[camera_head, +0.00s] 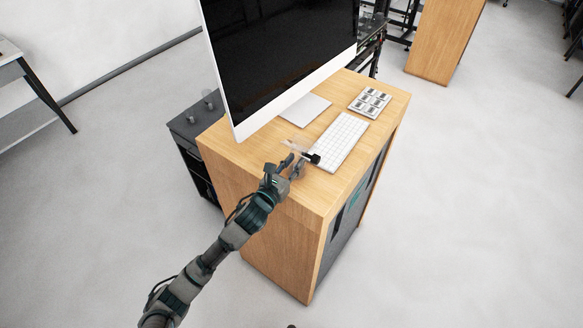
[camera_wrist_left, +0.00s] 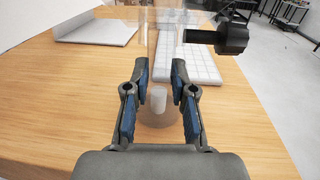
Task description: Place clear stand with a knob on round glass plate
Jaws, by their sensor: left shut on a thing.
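The clear stand (camera_wrist_left: 163,45) is a see-through upright tube in the left wrist view, with a black knob (camera_wrist_left: 232,38) sticking out to the right. My left gripper (camera_wrist_left: 160,85) is shut on the stand, one finger on each side. In the head view, the gripper (camera_head: 287,165) is over the front left part of the wooden desk, and the black knob (camera_head: 312,157) shows beside it. I cannot tell whether the stand touches the desk. I cannot make out a round glass plate in either view. My right gripper is not in view.
A large monitor (camera_head: 285,60) stands on the wooden desk (camera_head: 310,190). A white keyboard (camera_head: 340,142) lies close right of my left gripper, with a keypad tray (camera_head: 370,102) behind it. A dark cabinet (camera_head: 185,128) with small grey items stands left of the desk.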

